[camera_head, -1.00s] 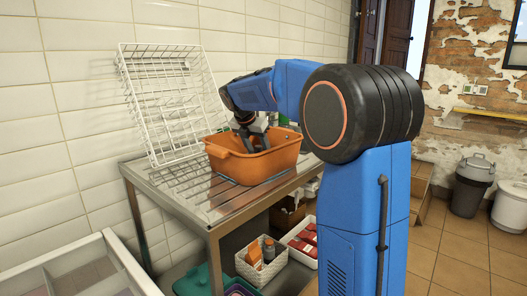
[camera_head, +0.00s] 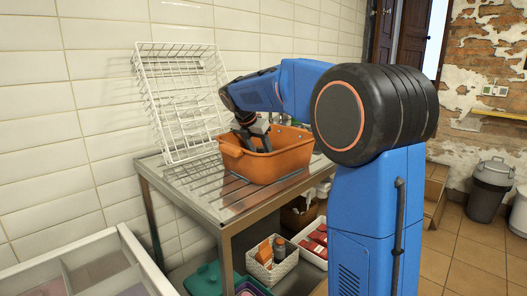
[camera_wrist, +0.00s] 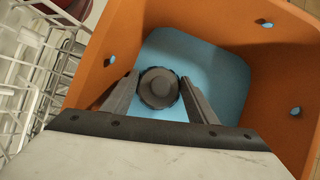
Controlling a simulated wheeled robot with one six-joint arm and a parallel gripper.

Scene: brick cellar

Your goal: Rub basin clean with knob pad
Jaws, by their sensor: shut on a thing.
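The orange basin (camera_head: 268,166) stands on a metal draining table. In the wrist view its orange walls (camera_wrist: 250,45) surround a light blue floor (camera_wrist: 190,50). My gripper (camera_head: 258,145) reaches down into the basin from above. In the wrist view my gripper (camera_wrist: 158,92) is shut on the dark round knob (camera_wrist: 158,88) of the pad, one finger on each side. The pad under the knob is mostly hidden, so I cannot tell whether it touches the basin floor.
A white wire rack (camera_head: 180,100) leans on the tiled wall behind the basin. The metal table (camera_head: 190,192) has bare ribbed surface left of the basin. Below are a white basket (camera_head: 272,262) with bottles and a teal container (camera_head: 205,278). A white divided drawer (camera_head: 95,270) is at lower left.

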